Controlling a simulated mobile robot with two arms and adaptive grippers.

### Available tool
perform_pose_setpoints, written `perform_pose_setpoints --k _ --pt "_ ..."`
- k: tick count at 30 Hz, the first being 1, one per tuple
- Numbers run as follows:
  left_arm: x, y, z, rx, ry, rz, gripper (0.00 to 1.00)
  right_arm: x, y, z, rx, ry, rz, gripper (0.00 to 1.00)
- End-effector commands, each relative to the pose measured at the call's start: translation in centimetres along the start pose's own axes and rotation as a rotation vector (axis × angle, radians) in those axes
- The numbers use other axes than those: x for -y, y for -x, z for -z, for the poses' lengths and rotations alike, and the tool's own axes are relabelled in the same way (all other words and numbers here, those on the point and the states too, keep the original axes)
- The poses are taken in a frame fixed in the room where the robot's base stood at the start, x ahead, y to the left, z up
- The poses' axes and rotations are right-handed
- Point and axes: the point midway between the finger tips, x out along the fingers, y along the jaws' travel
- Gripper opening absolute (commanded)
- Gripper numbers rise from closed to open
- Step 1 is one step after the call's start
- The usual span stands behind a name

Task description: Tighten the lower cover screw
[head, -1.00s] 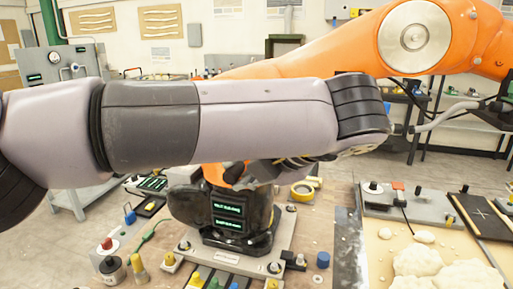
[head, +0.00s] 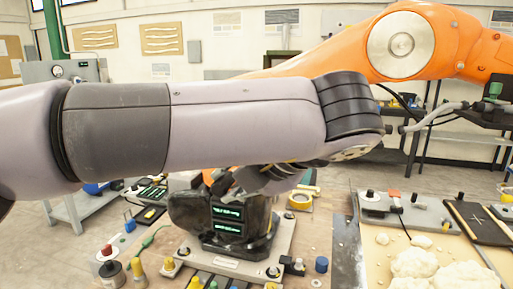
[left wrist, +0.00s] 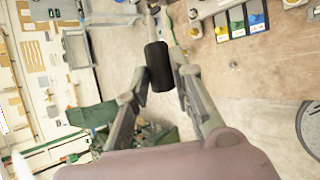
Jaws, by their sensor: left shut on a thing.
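My left arm crosses the head view from the left, and its left gripper (head: 250,182) hangs by the black base (head: 188,212) of an orange robot arm (head: 345,55). In the left wrist view, the left gripper (left wrist: 163,76) is shut on a black cylinder (left wrist: 157,62), which looks like a tool handle with a thin metal end. The base has two lit green displays and stands on a pale plate (head: 288,240). I cannot make out the lower cover screw; my gripper and arm hide part of the base. My right gripper is not in view.
Red, yellow and blue knobs and small parts line the bench front. A yellow tape roll (head: 300,198) lies behind the base. At the right is a board with pale foam lumps (head: 415,263) and a dark plate (head: 482,222). The orange arm spans overhead.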

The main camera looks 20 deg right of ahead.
Motion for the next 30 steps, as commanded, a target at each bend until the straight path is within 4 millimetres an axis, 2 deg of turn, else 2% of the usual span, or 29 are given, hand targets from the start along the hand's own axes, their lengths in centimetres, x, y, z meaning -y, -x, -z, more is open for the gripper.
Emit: perform_pose_setpoints --k 1,11,22,24,30 --pt "0.3 -0.1 0.6 0.002 0.001 0.000 0.00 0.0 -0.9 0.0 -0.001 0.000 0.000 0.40" --pt "0.3 1.4 3.6 0.002 0.000 -0.001 0.00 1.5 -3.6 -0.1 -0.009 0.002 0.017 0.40" --pt "0.1 3.1 6.9 0.002 0.000 -0.003 0.00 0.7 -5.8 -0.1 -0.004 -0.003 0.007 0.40" --pt "0.1 3.5 7.5 0.002 0.001 -0.003 0.00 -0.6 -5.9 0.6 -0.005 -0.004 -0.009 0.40" --pt "0.0 4.3 9.2 0.001 0.001 -0.003 0.00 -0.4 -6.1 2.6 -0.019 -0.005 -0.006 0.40"
